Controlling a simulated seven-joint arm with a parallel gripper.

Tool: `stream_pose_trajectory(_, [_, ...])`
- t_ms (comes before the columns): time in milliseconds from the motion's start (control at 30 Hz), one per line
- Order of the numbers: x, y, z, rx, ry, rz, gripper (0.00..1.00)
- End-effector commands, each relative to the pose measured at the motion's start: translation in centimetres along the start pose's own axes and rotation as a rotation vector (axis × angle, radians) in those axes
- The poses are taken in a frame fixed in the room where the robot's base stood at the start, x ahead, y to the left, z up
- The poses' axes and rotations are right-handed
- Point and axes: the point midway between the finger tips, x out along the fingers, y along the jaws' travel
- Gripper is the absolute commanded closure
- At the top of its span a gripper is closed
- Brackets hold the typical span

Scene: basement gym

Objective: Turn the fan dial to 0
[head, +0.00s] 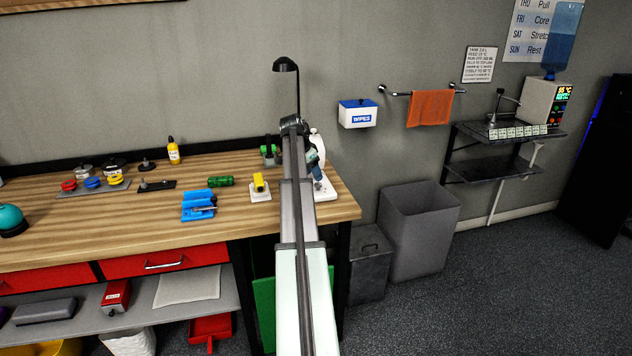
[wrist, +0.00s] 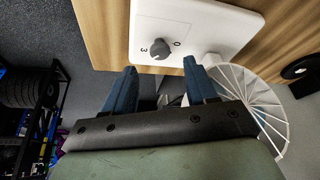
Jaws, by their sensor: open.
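The fan's white base (wrist: 200,25) fills the top of the wrist view. Its grey dial (wrist: 159,48) sits near the base edge, with a printed 0 to its right and a 3 to its left. Which mark the dial points at is hard to tell. The white wire cage of the fan (wrist: 255,100) shows at the right. My gripper (wrist: 160,66) is open, with its two blue fingers apart and the dial just beyond and between their tips; contact cannot be told. In the head view the fan base (head: 326,190) stands at the bench's right end, partly hidden by my arm.
The wooden bench (head: 110,225) holds a yellow-topped item (head: 260,187), a blue item (head: 198,205) and a green cylinder (head: 220,181) left of my arm. A black lamp (head: 286,66) rises behind. Grey bins (head: 418,232) stand on the floor to the right.

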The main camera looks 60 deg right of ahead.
Motion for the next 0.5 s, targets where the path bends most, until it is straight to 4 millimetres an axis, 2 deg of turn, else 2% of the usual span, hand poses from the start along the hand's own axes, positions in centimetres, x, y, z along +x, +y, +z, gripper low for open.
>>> stream_pose_trajectory(200, [3.1, 0.0, 0.0, -0.001, -0.001, 0.001, 0.43])
stream_pose_trajectory(500, [4.8, 0.0, 0.0, 0.000, 0.000, 0.000, 0.43])
